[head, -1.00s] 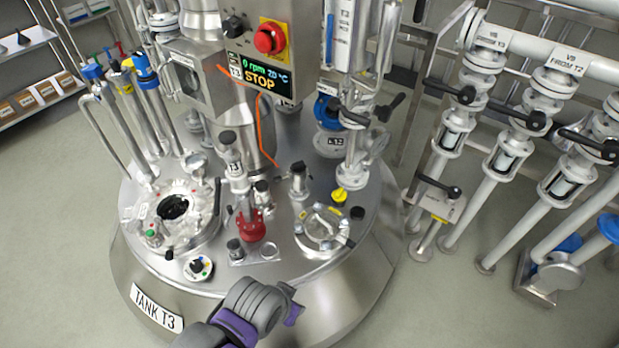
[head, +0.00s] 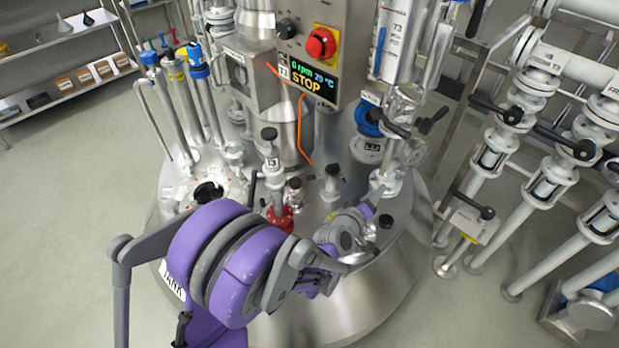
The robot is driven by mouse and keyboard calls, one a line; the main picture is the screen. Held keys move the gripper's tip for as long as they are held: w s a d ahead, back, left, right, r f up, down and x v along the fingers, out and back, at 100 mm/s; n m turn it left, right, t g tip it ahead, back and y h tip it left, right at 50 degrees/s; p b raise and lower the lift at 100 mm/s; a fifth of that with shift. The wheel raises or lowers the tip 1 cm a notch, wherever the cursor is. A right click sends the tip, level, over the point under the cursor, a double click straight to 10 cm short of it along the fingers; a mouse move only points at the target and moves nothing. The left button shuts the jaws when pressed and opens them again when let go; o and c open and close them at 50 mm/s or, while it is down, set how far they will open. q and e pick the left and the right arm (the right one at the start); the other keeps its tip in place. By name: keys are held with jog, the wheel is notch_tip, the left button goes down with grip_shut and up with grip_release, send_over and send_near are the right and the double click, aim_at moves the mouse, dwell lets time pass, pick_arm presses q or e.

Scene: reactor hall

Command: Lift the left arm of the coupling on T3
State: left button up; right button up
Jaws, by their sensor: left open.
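Tank T3 (head: 400,262) is a round steel vessel in the middle of the head view. On its lid stands an upright coupling (head: 271,163) with a T3 tag, a black top and a red lower part (head: 281,218). A thin dark lever (head: 252,188) shows at its left side. My left arm crosses in front of the lid and hides the ground below the red part. My left gripper (head: 372,205) is open and empty, over the right part of the lid, to the right of the coupling and apart from it. My right gripper is not in view.
The control box (head: 312,85) with a red stop knob (head: 320,43) hangs above the lid. A blue valve (head: 368,118) and steel fittings stand behind the gripper. Metal tubes (head: 205,105) rise at the left. White valve pipes (head: 500,150) stand at the right. The floor at left is clear.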

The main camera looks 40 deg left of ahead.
pick_arm(q)
jog(key=w+a+f+n+y, duration=0.2)
jog(key=a+f+n+y, duration=0.3)
jog(key=a+n, duration=0.25)
jog(key=n+g+y+p, duration=0.2)
jog(key=n+g+y, duration=0.1)
jog(key=n+y, duration=0.45)
send_near(310, 177)
jog(key=shift+t+h, duration=0.3)
jog(key=shift+h, duration=0.25)
jog(key=x, duration=1)
jog(key=shift+s+a+f, duration=0.2)
jog(key=shift+a+f, duration=0.05)
jog(key=shift+f, duration=0.05)
jog(key=shift+c, duration=0.2)
grip_shut()
